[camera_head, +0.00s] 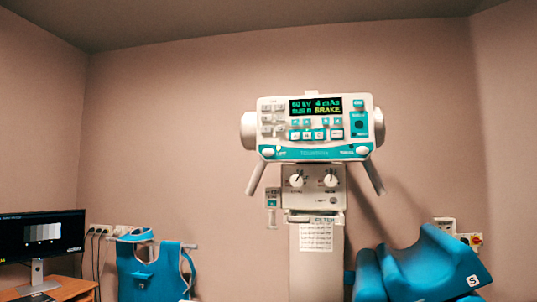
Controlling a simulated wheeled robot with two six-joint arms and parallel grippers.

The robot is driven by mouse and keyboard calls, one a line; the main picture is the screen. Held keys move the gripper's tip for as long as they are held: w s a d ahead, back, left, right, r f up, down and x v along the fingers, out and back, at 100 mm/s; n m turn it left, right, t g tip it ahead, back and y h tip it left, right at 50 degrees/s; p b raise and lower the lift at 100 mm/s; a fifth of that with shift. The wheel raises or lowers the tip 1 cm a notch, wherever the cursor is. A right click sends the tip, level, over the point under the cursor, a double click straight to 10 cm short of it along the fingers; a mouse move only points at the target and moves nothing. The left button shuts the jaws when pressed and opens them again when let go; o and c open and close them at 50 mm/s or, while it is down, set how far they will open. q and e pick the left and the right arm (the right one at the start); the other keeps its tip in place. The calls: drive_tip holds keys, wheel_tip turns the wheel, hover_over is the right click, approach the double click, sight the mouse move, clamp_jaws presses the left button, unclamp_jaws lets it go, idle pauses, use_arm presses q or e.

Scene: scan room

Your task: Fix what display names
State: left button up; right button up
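The display (315,106) sits in the upper part of a white and teal control console (316,152). Its top line reads "60 kV 4 mAs". Its lower line ends in yellow "BRAKE"; the green word before it is too small to read surely. Buttons surround the display, with a teal panel (359,123) at its right. Below the console, a panel carries two round knobs, a left knob (296,180) and a right knob (331,180). A small device (271,197) hangs at the panel's left. Neither gripper is in view.
A printed sheet (315,237) is on the column (316,275). A blue apron (150,270) hangs at left, by a monitor (40,236) on a wooden desk (72,288). Blue cushions (430,265) stand at right, before wall boxes (469,239), one with a red button.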

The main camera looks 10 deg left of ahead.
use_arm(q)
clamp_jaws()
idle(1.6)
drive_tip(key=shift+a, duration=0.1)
